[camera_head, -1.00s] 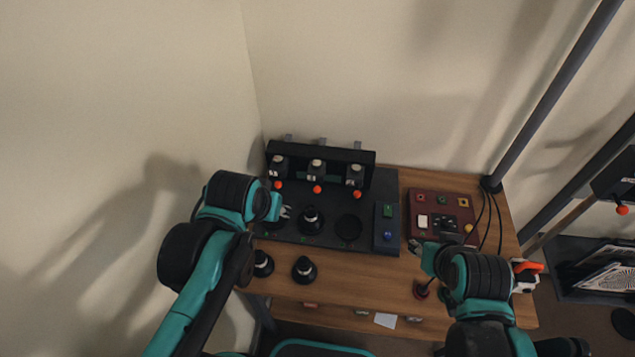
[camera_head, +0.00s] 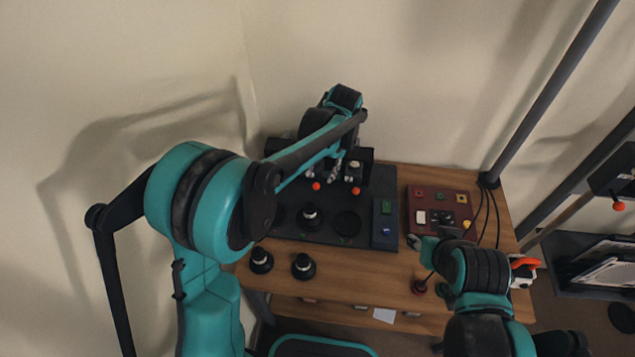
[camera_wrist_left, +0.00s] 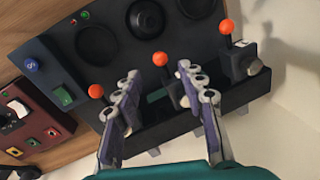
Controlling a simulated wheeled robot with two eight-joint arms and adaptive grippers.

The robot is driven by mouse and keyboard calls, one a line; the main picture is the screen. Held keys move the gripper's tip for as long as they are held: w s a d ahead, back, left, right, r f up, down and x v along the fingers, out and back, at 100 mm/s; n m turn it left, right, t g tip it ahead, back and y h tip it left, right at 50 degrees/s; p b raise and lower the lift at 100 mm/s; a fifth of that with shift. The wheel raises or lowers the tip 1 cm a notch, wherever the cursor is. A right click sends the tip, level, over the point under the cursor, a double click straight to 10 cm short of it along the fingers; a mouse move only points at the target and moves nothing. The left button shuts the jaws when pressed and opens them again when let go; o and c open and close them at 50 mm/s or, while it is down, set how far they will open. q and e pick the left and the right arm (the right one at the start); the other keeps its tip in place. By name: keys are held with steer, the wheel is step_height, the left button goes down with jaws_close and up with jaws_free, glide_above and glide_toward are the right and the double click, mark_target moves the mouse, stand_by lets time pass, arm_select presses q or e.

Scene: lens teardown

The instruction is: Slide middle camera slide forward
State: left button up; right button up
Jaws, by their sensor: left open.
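The middle camera slide's orange knob (camera_head: 317,186) shows in the head view in front of the black rack; its body is partly hidden by my left arm. In the left wrist view this orange knob (camera_wrist_left: 163,57) stands between the spread fingers of my left gripper (camera_wrist_left: 158,74), which is open. I cannot tell whether the fingers touch its lever. In the head view the left gripper (camera_head: 332,174) is over the rack, beside the middle slide. My right gripper (camera_head: 414,242) is near the red box; its jaws are too small to read.
Slides with orange knobs stand on either side, one (camera_wrist_left: 226,27) and the other (camera_wrist_left: 96,91). The dark panel (camera_head: 370,236) has round sockets, one holding a lens (camera_head: 310,217). Two lenses (camera_head: 303,267) stand on the wooden table. A red button box (camera_head: 424,199) is to the right.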

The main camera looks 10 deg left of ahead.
mark_target(317, 184)
arm_select(q)
steer(key=f, duration=0.2)
steer(key=f+b, duration=0.1)
steer(key=f, duration=0.1)
steer(key=a+f, duration=0.1)
steer(key=f, duration=0.1)
steer(key=shift+w+b, duration=0.15)
steer(key=shift+b, duration=0.25)
jaws_close()
